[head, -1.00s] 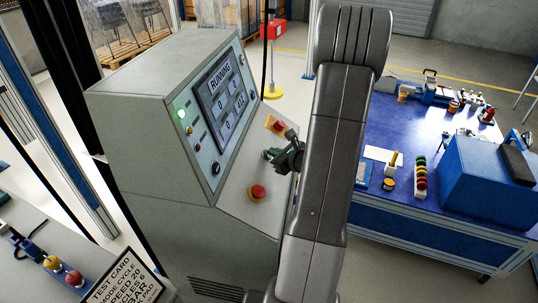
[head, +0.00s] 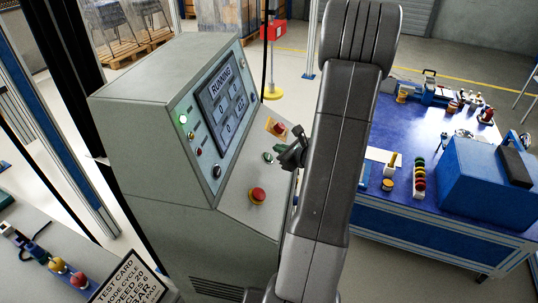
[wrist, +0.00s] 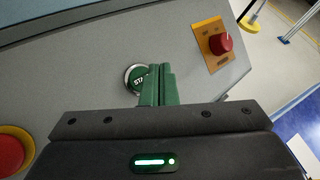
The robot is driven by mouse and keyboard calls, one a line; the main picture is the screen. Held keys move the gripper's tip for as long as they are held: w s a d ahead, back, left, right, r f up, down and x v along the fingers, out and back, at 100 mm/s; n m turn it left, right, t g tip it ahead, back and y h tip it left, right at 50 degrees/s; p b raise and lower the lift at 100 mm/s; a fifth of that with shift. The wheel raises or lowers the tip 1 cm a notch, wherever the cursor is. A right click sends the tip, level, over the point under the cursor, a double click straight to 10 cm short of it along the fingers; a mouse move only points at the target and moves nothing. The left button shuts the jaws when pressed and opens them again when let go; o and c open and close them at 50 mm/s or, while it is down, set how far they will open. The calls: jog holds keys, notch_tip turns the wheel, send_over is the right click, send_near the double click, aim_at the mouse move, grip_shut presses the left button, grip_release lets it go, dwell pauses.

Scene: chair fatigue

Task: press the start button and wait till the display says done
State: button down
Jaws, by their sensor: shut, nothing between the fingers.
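The green start button (head: 268,157) sits on the sloped panel of the grey console. In the wrist view the start button (wrist: 134,77) has a silver ring and partly visible white lettering; my fingers cover its right part. The display (head: 223,98) reads RUNNING, with number boxes below that are too small to read surely. My gripper (head: 281,148) is shut and empty, just off the button in the head view. Its green fingertips also show in the wrist view (wrist: 160,70). A green lamp (head: 183,119) is lit beside the display.
A red mushroom button (head: 258,195) and a red knob on a yellow plate (head: 277,128) flank the start button. A test card (head: 128,280) stands at the lower left. A blue bench (head: 400,210) with tools and a blue box stands right.

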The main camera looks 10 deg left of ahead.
jog(key=r, duration=0.1)
jog(key=d+r+p, duration=0.1)
jog(key=shift+d+r, duration=0.3)
dwell(0.7)
